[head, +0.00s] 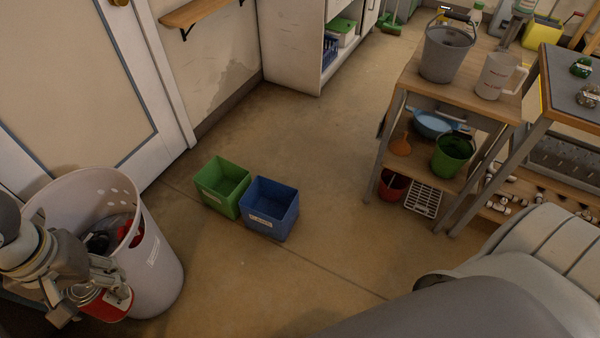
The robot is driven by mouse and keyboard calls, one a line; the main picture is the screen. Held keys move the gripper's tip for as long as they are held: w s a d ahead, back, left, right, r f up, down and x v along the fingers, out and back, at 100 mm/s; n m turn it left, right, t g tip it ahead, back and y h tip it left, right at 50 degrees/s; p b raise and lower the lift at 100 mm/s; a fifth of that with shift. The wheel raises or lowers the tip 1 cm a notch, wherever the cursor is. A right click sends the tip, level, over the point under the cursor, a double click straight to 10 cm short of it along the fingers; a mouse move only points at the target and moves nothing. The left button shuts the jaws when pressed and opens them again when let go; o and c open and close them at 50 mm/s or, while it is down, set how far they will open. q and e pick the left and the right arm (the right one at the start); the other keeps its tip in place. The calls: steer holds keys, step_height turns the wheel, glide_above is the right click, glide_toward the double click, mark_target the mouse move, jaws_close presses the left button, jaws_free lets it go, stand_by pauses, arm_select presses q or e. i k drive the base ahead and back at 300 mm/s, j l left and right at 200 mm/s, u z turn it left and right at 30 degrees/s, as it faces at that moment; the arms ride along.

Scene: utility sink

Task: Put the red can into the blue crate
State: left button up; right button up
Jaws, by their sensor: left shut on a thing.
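My left gripper (92,293) is at the lower left, shut on the red can (104,306), which has a white patch. The fingers hide part of the can. It is held in front of the tall pale bin, and I cannot tell if it touches the bin. The blue crate (271,209) stands upright on the floor, to the right of and farther than the can. It has a white label on its front and its visible inside looks empty. My right gripper is not in view.
A green crate (222,187) stands close beside the blue one, on its left. The pale bin (160,262) holds dark and red items. A wooden shelf table (408,92) with a grey bucket (446,55) stands at the right. Floor around the crates is clear.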

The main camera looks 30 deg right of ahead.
mark_target(271, 209)
steer(key=i+l+z, duration=0.65)
steer(key=i, duration=0.25)
steer(key=j, duration=0.1)
